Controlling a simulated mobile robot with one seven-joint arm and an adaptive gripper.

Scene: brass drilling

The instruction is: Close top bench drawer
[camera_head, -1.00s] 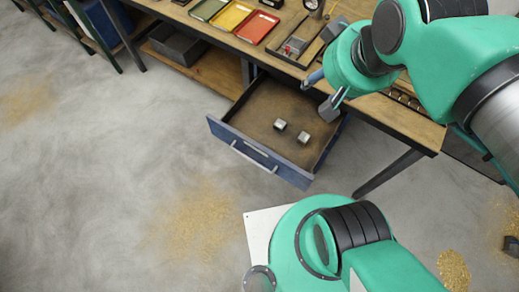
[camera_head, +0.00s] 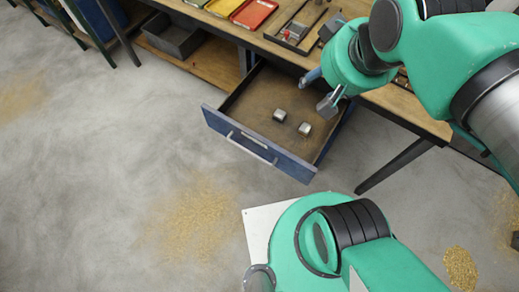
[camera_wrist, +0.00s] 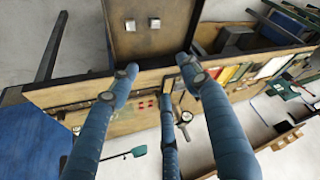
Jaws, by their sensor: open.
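The blue-fronted top bench drawer (camera_head: 258,147) is pulled out from under the wooden bench, with a pale bar handle (camera_head: 252,145) on its front. Its brown inside holds two small metal blocks (camera_head: 279,116) (camera_head: 304,129). My gripper (camera_head: 319,90) is open and empty, and appears over the drawer's right rear part, near the bench edge. In the wrist view my spread fingers (camera_wrist: 158,68) point toward the drawer's inside (camera_wrist: 145,42), with the blocks beyond them. The drawer front is out of the wrist view. I cannot tell whether the fingers touch the drawer.
The bench top (camera_head: 262,45) holds a red tray (camera_head: 254,13), a yellow tray (camera_head: 222,7) and a dark tool tray (camera_head: 296,25). A grey bin (camera_head: 175,36) sits on the lower shelf. A slanted bench leg (camera_head: 395,166) stands right of the drawer. Floor left of the drawer is open.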

